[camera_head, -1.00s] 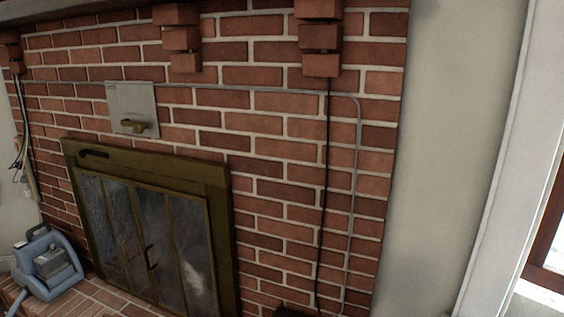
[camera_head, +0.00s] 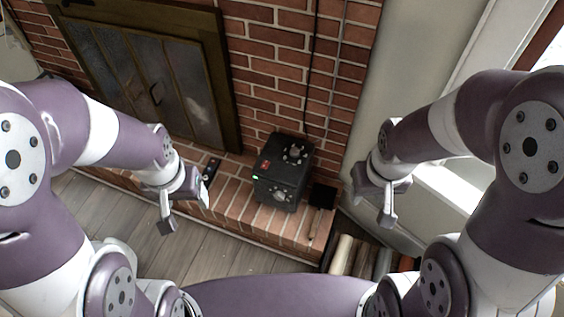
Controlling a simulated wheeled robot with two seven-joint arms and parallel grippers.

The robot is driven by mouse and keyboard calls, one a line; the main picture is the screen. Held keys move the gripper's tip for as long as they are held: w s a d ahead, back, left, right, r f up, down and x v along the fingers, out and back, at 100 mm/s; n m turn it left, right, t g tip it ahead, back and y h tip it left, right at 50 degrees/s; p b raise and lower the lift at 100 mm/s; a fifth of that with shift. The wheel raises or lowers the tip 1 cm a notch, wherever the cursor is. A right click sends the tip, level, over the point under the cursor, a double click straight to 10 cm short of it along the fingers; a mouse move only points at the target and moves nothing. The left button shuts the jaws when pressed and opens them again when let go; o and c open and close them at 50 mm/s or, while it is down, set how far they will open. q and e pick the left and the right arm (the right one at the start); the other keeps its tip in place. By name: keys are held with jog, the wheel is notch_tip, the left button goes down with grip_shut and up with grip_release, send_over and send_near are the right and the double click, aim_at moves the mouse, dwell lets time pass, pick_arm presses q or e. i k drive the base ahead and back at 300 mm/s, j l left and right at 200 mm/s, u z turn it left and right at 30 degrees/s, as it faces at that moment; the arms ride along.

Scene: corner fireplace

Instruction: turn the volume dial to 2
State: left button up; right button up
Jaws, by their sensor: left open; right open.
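A black box-shaped device (camera_head: 268,190) stands on the brick hearth. It has a metal dial (camera_head: 281,196) on its front face, a small green light beside it, and more metal parts and a red patch on top. The dial's setting is too small to read. My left gripper (camera_head: 182,215) is open and empty, to the left of the device and apart from it. My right gripper (camera_head: 385,205) is open and empty, to the right of the device and apart from it.
The brick hearth (camera_head: 230,205) runs along the wall below the glass-doored fireplace (camera_head: 145,80). A small dark object (camera_head: 211,169) lies left of the device. A black-ended tool (camera_head: 322,195) lies to its right. Logs (camera_head: 342,252) stand in the lower right. Wooden floor (camera_head: 110,215) is clear.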

aim_at(294, 152)
jog(key=z, duration=0.55)
jog(key=i+j+z, duration=0.15)
jog(key=j+z, duration=0.25)
jog(key=i+j+z, duration=0.1)
jog(key=j+z, duration=0.35)
jog(key=i+j+z, duration=0.1)
jog(key=j+z, duration=0.3)
jog(key=l, duration=0.1)
